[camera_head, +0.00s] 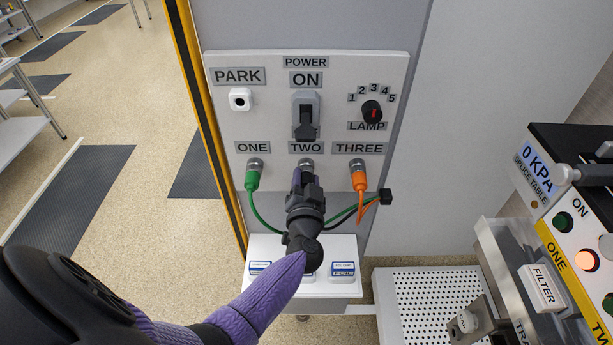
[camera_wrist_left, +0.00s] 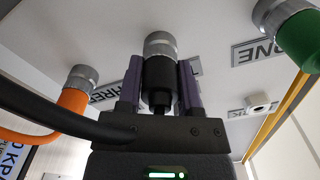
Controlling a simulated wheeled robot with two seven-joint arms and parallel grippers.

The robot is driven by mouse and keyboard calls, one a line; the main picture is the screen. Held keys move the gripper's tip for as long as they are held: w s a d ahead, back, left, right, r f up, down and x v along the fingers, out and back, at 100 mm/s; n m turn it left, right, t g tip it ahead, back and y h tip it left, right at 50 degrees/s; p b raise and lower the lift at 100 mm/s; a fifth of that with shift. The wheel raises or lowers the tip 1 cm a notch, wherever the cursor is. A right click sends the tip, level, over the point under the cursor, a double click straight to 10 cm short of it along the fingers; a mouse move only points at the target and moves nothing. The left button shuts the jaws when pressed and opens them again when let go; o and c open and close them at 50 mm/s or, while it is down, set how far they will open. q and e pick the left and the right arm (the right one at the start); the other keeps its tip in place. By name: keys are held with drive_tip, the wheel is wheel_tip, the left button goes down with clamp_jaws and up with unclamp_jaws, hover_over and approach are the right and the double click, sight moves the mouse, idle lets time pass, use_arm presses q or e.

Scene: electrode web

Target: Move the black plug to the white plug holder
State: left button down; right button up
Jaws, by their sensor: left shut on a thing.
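The black plug (camera_wrist_left: 157,78) is at the metal socket (camera_wrist_left: 160,45) under the label TWO, still lined up with it and appearing seated. My left gripper (camera_head: 306,178) is shut on the plug, with a purple finger on each side of it in the left wrist view (camera_wrist_left: 160,85). In the head view the gripper hides most of the plug. The white plug holder (camera_head: 239,98) is on the panel under the PARK label, up and left of the gripper, and it looks empty. My right gripper is not in view.
A green plug (camera_head: 253,178) sits in socket ONE and an orange plug (camera_head: 359,179) in socket THREE, close on either side. Their cables run to a black clip (camera_head: 386,196). The power switch (camera_head: 306,115) sticks out above the gripper. A white shelf (camera_head: 330,290) is below.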

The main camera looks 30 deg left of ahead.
use_arm(q)
drive_tip(key=shift+s, duration=0.1)
drive_tip(key=shift+s+d, duration=0.2)
drive_tip(key=shift+s, duration=0.05)
drive_tip(key=shift+s+d+p, duration=0.2)
drive_tip(key=shift+s+p, duration=0.1)
drive_tip(key=shift+p, duration=0.2)
drive_tip(key=shift+s+d+r, duration=0.1)
drive_tip(key=shift+s, duration=0.1)
drive_tip(key=shift+p+v, duration=0.55)
drive_tip(key=shift+v, duration=0.35)
